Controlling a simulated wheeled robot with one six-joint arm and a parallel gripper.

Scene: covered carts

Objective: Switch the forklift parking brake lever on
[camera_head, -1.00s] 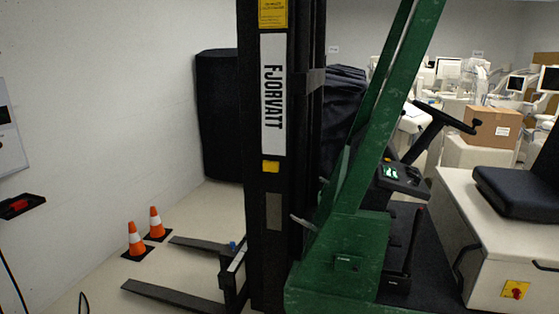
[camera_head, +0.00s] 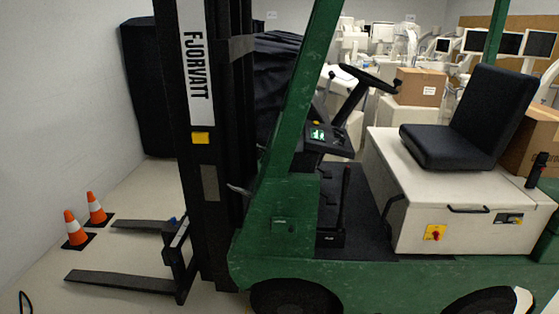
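The green forklift (camera_head: 283,205) fills the middle of the view, seen from its side. A slim dark lever (camera_head: 345,195) rises from a small black box (camera_head: 330,240) on the forklift's floor, in front of the white seat housing. I take it to be the parking brake lever; it looks near upright, and its exact setting is too dark to tell. The steering wheel (camera_head: 369,79) and a dash with a lit green display (camera_head: 317,134) are above it. My gripper is not in view.
The mast (camera_head: 208,160) and forks (camera_head: 120,283) reach to the left, near two orange cones (camera_head: 75,228). The black seat (camera_head: 470,120) is on the white housing (camera_head: 400,220), which carries a red-and-yellow switch (camera_head: 435,233). Covered carts and equipment stand behind.

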